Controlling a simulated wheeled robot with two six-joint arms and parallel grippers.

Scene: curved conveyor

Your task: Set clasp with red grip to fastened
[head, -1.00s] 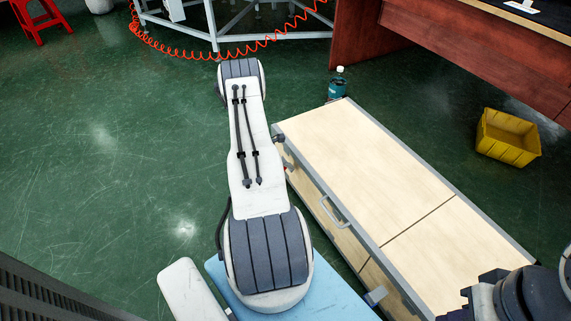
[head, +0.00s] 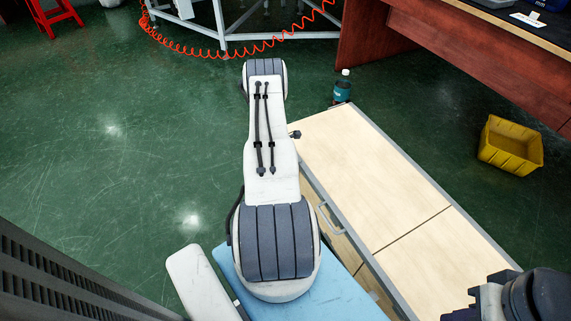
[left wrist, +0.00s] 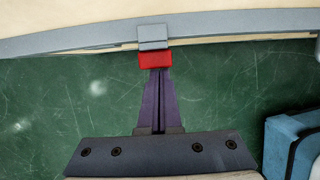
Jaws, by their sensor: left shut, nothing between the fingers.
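The clasp's red grip (left wrist: 155,60) shows in the left wrist view, just below a grey plate (left wrist: 153,37) that overlaps the grey edge of the case. My left gripper (left wrist: 157,72) is shut and empty, its fingertips at the lower edge of the red grip. I cannot tell whether they touch it or whether the clasp is fastened. In the head view the pale wooden case (head: 385,180) lies right of my left arm, which hides the red grip and the left gripper.
The case has a handle (head: 330,219) on its left side. A dark bottle (head: 342,86) stands behind it. A yellow bin (head: 510,146) is on the floor at right, by a reddish-brown workbench (head: 440,60).

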